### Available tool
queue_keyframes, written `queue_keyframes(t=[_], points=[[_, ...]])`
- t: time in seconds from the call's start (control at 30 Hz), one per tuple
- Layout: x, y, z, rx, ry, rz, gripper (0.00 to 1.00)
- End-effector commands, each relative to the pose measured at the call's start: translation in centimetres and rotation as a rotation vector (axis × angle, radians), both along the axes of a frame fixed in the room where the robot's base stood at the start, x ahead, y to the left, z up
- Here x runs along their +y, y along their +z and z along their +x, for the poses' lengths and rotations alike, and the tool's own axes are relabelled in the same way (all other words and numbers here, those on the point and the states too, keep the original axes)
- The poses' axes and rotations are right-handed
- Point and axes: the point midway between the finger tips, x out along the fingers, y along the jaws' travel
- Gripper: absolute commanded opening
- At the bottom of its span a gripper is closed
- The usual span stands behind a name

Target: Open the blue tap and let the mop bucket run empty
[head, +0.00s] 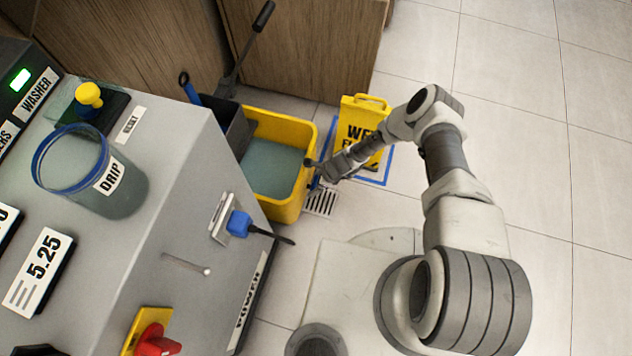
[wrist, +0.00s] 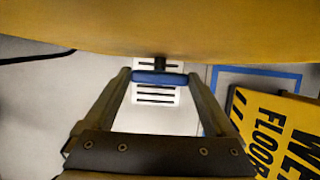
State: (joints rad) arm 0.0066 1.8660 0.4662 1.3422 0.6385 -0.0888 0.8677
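The yellow mop bucket (head: 290,126) stands on the floor beside the grey counter, with grey-blue water (head: 268,168) inside. Its yellow side (wrist: 160,30) fills the top of the wrist view. The blue tap (head: 314,183) is low on the bucket's right side; its blue handle (wrist: 160,77) lies crosswise in the wrist view. My gripper (head: 314,168) is at the tap. In the wrist view my gripper's fingertips (wrist: 160,80) are spread apart, one at each end of the handle. I cannot tell whether they press on it. No outflow is visible.
A floor drain grate (head: 320,202) lies below the tap and shows in the wrist view (wrist: 155,95). A yellow wet-floor sign (head: 362,122) stands close right of my gripper, within blue floor tape (head: 388,168). The grey counter (head: 190,200) is at left. Tiles farther right are clear.

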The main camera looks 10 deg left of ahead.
Motion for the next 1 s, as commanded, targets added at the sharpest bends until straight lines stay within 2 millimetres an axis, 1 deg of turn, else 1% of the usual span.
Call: queue_keyframes(t=[0.03,0.13,0.17,0.27,0.6,0.97,1.0], points=[[0.0,0.01,-0.01,0.0,0.0,0.0,0.55],[-0.01,0.01,-0.01,0.0,0.0,0.0,0.37],[0.0,0.01,-0.01,0.0,0.0,0.0,0.34],[0.0,0.0,0.0,-0.001,0.016,-0.001,0.34],[0.03,-0.05,0.13,-0.002,0.243,-0.001,0.34],[-0.05,-0.04,0.15,0.0,0.266,-0.001,0.34],[-0.05,-0.04,0.15,-0.001,0.266,-0.001,0.95]])
